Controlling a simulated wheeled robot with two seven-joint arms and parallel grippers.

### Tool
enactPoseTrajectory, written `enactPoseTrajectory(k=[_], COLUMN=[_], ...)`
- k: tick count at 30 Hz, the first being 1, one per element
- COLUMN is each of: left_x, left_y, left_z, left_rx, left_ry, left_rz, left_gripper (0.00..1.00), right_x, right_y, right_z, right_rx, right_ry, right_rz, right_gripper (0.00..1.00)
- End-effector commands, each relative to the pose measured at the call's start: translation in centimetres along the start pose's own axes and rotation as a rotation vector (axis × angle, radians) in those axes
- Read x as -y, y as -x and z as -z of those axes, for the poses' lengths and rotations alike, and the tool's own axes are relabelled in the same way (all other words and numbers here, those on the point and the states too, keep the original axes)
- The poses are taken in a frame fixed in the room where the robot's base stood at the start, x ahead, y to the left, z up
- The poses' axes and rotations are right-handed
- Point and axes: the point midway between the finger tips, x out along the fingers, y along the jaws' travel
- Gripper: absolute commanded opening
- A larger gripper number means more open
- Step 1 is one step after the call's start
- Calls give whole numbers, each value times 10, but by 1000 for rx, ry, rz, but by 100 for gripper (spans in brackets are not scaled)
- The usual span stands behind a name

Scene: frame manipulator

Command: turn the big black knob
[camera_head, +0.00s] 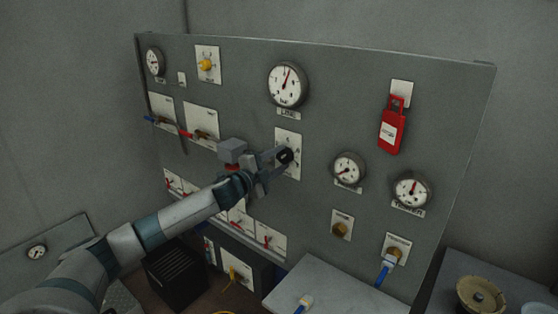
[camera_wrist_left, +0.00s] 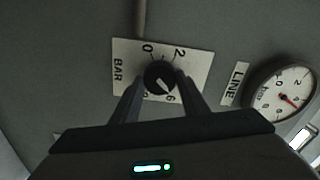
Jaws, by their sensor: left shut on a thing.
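The big black knob (camera_head: 284,156) sits on a white dial plate (camera_head: 291,139) in the middle of the grey panel. In the left wrist view the knob (camera_wrist_left: 160,77) shows a white pointer line aimed down and right, towards the 6 on its BAR scale. My left gripper (camera_head: 279,159) reaches it from the lower left. Its two fingers (camera_wrist_left: 163,88) lie on either side of the knob and are shut on it. My right gripper is in neither view.
Above the knob is a round LINE gauge (camera_head: 287,85). A red lockout tag (camera_head: 393,126) hangs to the right, above two smaller gauges. Red and blue levers are at the left. A grey table (camera_head: 335,290) juts out below the panel.

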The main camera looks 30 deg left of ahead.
Motion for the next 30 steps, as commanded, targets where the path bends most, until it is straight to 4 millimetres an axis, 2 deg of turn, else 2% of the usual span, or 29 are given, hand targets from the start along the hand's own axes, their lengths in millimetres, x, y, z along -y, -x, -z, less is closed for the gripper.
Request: enactPoseTrajectory(k=[6, 12, 29, 30], left_x=[-2, -2, -2, -2], left_y=[0, 0, 0, 0], left_z=[0, -1, 0, 0], left_rx=[1, 1, 1, 1], left_ry=[-162, -252, -290, -290], left_rz=[-3, -3, -3, -3], left_gripper=[18, 18, 18, 50], right_x=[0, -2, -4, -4], right_y=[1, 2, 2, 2], right_z=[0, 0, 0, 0], right_rx=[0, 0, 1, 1], right_ry=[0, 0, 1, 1], right_rz=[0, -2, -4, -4], right_gripper=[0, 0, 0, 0])
